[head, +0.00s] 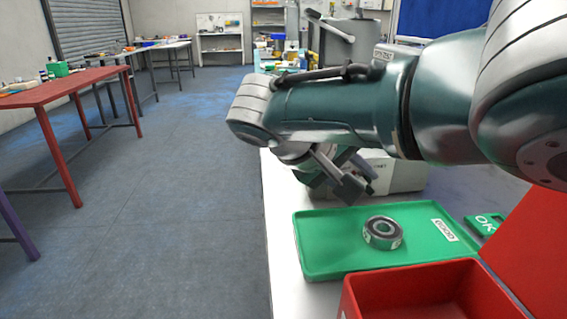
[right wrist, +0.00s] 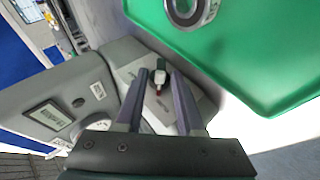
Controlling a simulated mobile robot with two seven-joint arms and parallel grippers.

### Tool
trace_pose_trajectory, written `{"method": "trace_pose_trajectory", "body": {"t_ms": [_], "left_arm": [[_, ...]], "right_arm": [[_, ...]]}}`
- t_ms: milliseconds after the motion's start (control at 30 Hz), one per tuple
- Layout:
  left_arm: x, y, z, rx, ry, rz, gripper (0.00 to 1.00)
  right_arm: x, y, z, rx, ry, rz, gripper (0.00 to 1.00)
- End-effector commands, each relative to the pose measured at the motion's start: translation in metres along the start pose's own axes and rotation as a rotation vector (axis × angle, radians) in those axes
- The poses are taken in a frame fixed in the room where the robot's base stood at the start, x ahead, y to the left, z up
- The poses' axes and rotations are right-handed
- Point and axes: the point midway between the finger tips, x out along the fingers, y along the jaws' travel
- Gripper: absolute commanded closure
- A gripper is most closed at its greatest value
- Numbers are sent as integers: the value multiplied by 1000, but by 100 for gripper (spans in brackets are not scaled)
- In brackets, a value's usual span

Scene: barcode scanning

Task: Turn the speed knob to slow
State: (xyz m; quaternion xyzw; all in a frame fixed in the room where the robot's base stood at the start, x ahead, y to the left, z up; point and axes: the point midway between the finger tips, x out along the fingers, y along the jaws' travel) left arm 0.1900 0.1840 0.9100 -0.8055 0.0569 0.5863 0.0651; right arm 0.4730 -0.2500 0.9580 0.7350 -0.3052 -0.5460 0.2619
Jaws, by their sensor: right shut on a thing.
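My right gripper (right wrist: 159,76) has its two fingers on either side of a small knob (right wrist: 159,79) and is shut on it. The knob shows a pale and dark green body with a red mark below, on a light grey housing (right wrist: 190,100). Its setting cannot be read. In the head view my right gripper (head: 360,188) points down beyond the green tray, in front of a pale grey box (head: 405,175); the knob is hidden there. My left gripper is not in view.
A green tray (head: 312,258) holds a metal bearing ring (head: 383,232). A red bin (head: 405,283) stands in front, with a green OK sign (head: 484,224) at right. A grey machine part with a small display (right wrist: 46,117) is beside the knob's housing.

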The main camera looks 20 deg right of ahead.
Motion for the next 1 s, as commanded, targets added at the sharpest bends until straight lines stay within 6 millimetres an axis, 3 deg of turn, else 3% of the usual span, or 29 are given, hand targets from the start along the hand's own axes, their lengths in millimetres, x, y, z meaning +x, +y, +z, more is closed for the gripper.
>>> {"method": "trace_pose_trajectory", "body": {"t_ms": [33,67,100,433,800,1000], "left_arm": [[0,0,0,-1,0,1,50],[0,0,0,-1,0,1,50],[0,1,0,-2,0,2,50],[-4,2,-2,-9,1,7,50],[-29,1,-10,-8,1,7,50],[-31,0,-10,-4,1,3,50]], "right_arm": [[1,-1,1,-2,-2,-2,100],[1,-1,1,-2,-2,-2,60],[1,-1,1,-2,-2,-2,55],[-6,0,0,-1,0,-3,55],[-75,0,0,-2,1,-5,55],[-96,-1,0,-1,-1,-4,55]]}}
